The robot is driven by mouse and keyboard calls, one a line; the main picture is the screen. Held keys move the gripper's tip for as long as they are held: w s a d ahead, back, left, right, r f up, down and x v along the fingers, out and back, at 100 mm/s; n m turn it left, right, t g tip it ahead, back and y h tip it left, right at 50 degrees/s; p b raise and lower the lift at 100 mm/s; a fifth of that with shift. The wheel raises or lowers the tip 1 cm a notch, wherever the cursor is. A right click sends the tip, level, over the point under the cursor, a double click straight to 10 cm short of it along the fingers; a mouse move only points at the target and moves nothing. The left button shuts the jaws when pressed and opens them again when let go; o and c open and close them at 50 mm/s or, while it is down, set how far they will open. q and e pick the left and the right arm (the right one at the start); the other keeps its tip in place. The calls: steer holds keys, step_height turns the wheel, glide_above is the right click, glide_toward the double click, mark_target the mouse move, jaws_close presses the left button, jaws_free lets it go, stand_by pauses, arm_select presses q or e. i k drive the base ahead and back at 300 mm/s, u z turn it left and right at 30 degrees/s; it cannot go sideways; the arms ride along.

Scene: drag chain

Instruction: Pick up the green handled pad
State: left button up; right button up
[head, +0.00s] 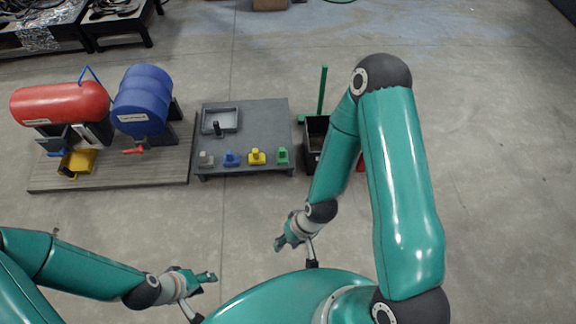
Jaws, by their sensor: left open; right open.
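The green handled pad (283,155) sits upright on the front right corner of the low grey table (262,120). It is the rightmost in a row of small handled pads. My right gripper (277,246) is open and empty, in front of the table and apart from the green pad. My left gripper (214,277) is open and empty at the lower left, further from the table. Nothing hides the green pad.
A yellow pad (256,157), a blue pad (231,159) and a grey pad (206,160) stand left of it. A grey tray (220,110) lies behind, with a dark upright object (217,129) by it. A black bin (315,133) stands right. Red (60,103) and blue (143,100) drums stand left.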

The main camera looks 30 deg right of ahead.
mark_target(282, 154)
steer(key=z, duration=0.7)
steer(key=i, duration=0.45)
steer(key=z, duration=0.05)
steer(key=k, duration=0.4)
steer(key=u, duration=0.55)
steer(key=i, duration=1.65)
steer(key=z, duration=0.1)
